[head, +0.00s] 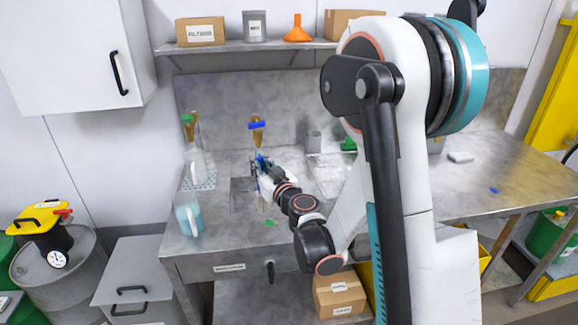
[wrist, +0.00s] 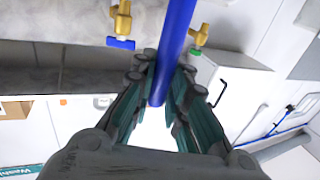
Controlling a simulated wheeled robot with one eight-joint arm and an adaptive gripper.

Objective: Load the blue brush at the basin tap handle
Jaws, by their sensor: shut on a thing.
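My gripper (wrist: 160,105) is shut on the blue brush (wrist: 178,40), whose long blue handle runs up between the dark fingers in the wrist view. The brush's bristles cannot be made out. In the head view my gripper (head: 262,172) is over the basin area (head: 242,196), in front of the brass tap with the blue handle (head: 257,125). That blue tap handle (wrist: 121,43) also shows left of the brush in the wrist view, apart from it. A second tap with a green handle (head: 188,120) is further left in the head view; its handle (wrist: 197,51) is right in the wrist view.
A jug of blue liquid (head: 188,218) stands at the counter's left front. A clear bottle (head: 197,162) stands under the green-handled tap. A grey cup (head: 313,140) is at the back. A shelf (head: 270,46) with boxes and an orange funnel (head: 297,30) hangs above.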

